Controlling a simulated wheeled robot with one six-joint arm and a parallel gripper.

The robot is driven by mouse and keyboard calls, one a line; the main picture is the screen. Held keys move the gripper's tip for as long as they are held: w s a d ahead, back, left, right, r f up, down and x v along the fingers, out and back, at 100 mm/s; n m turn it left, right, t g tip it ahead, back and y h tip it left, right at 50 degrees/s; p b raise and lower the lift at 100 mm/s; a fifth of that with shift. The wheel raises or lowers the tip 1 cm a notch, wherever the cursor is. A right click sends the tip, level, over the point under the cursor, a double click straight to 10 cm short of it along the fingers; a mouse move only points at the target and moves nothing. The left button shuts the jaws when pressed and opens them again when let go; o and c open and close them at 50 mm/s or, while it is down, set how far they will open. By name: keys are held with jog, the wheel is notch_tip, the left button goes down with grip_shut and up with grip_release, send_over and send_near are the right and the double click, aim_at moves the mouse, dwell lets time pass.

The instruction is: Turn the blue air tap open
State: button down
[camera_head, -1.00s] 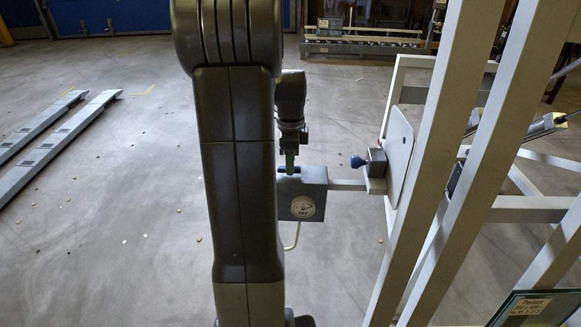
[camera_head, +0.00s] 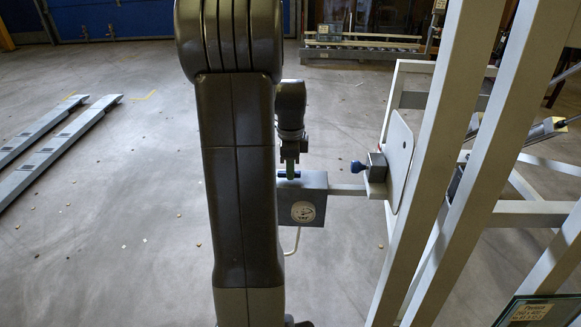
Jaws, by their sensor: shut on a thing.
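The blue air tap (camera_head: 283,174) sits on top of a grey box (camera_head: 315,184) that carries a round pale label. My gripper (camera_head: 291,171) points down at the tap from above and is shut on it, its greenish fingertip in front of the blue. My dark arm hides the tap's left surroundings and part of the box's left side. The tap's exact angle is too small to tell.
Pale frame posts (camera_head: 440,170) rise close on the right. Low grey rails (camera_head: 55,135) lie on the left floor. Open floor lies between.

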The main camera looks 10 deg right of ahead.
jog(key=shift+w+r, duration=0.1)
jog(key=w+n+p, duration=0.1)
jog(key=n+p, duration=0.2)
jog(key=p, duration=0.1)
jog(key=shift+w+d+r+n, duration=0.1)
jog(key=shift+w+n, duration=0.25)
jog(key=shift+n, duration=0.05)
jog(key=w+a+n+p, duration=0.4)
jog(key=w+n+p, duration=0.1)
jog(key=n, duration=0.9)
jog(key=shift+f+p, duration=0.2)
jog(key=shift+p, duration=0.65)
jog(key=c, duration=1.3)
grip_release()
jog(key=shift+a, duration=0.1)
